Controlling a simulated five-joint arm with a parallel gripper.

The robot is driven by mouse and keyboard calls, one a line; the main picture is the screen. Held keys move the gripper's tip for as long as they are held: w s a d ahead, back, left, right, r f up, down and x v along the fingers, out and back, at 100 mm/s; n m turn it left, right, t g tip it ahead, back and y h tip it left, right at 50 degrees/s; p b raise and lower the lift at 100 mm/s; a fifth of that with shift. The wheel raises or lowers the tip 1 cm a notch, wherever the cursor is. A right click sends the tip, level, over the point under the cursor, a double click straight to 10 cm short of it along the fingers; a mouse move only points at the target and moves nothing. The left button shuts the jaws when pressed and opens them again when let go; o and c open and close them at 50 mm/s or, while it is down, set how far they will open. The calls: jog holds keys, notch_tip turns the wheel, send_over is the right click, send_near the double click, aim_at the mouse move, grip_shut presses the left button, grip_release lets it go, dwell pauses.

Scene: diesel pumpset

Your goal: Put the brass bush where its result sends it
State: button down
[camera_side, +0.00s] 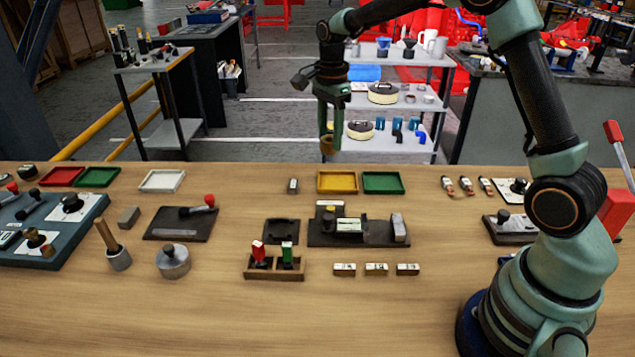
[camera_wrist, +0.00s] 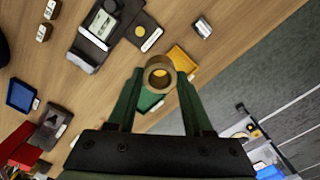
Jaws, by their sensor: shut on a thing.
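My gripper (camera_side: 333,138) is raised above the far edge of the bench and shut on the brass bush (camera_side: 327,146). In the wrist view the bush (camera_wrist: 159,60) is a short brass ring held between the two green fingertips (camera_wrist: 160,78), its bore facing the camera. A yellow tray (camera_side: 337,190) and a green tray (camera_side: 383,190) stand side by side below on the bench. In the wrist view the yellow tray (camera_wrist: 184,57) is just beyond the bush, and the green tray (camera_wrist: 149,101) is partly hidden by my fingers. A dark fixture (camera_side: 372,240) with a small display stands nearer; I cannot read the display.
A wooden holder (camera_side: 274,274) with red and green tags and several small labelled blocks (camera_side: 376,269) lie in front. Red (camera_side: 62,177), green (camera_side: 97,178) and white (camera_side: 162,188) trays lie at the left.

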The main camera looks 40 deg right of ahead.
jog(key=s+d+f, duration=0.2)
jog(key=d+f, duration=0.1)
jog(key=d, duration=0.4)
jog(key=s+d+f, duration=0.3)
jog(key=d, duration=0.5)
jog(key=shift+s, duration=0.3)
jog(key=shift+f, duration=0.15)
jog(key=shift+f, duration=3.55)
jog(key=shift+f, duration=0.3)
jog(key=shift+c, duration=1.1)
grip_release()
notch_tip(320, 180, up, 7)
